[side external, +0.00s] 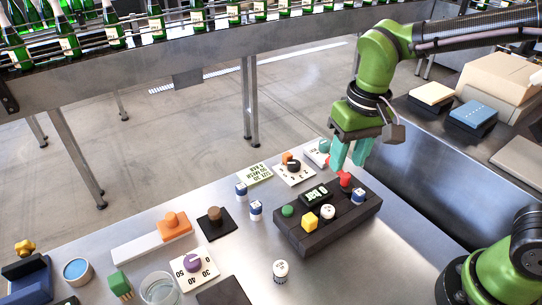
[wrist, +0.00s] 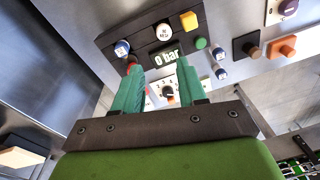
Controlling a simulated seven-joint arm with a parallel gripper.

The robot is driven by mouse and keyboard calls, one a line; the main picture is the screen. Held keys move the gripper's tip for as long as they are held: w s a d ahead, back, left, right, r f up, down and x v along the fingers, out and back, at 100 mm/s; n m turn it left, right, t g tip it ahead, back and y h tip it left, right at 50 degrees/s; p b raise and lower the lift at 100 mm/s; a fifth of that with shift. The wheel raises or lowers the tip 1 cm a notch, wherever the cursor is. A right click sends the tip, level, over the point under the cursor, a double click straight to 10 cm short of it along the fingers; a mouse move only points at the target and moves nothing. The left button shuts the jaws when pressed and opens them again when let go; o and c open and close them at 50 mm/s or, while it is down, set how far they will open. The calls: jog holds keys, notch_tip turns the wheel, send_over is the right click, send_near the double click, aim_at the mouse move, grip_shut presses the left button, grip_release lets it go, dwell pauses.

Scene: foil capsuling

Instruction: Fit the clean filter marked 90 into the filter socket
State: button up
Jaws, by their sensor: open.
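My gripper (side external: 347,163) is open and empty, with its teal fingers pointing down above the back edge of the dark block (side external: 300,240). The gripper also shows in the wrist view (wrist: 158,90), fingers apart. A white round piece with dark print (side external: 327,212) sits on the block and shows in the wrist view (wrist: 165,33). Another white printed cylinder (side external: 280,268) stands on the table in front. A blue-and-white cylinder (side external: 358,197) sits at the block's right end. Two similar ones (side external: 241,189) (side external: 255,208) stand on the table. I cannot read a 90 or identify the filter socket.
The block carries a red knob (side external: 345,180), a green button (side external: 288,211), a yellow knob (side external: 310,220) and a display reading 0 bar (wrist: 167,57). A dial plate (side external: 295,172) lies behind. A glass bowl (side external: 160,289) and a purple-knob plate (side external: 193,265) stand front left.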

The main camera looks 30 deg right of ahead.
jog(key=s+d+r+t, duration=0.2)
jog(key=s+d+t, duration=0.1)
jog(key=d, duration=0.1)
jog(key=s+d+r+m+t+y, duration=0.1)
jog(key=s+d+r+t, duration=0.1)
jog(key=s+d+t, duration=0.1)
jog(key=shift+s+d+r+m, duration=0.35)
jog(key=shift+s+d, duration=0.15)
jog(key=shift+d, duration=0.3)
jog(key=shift+c, duration=0.3)
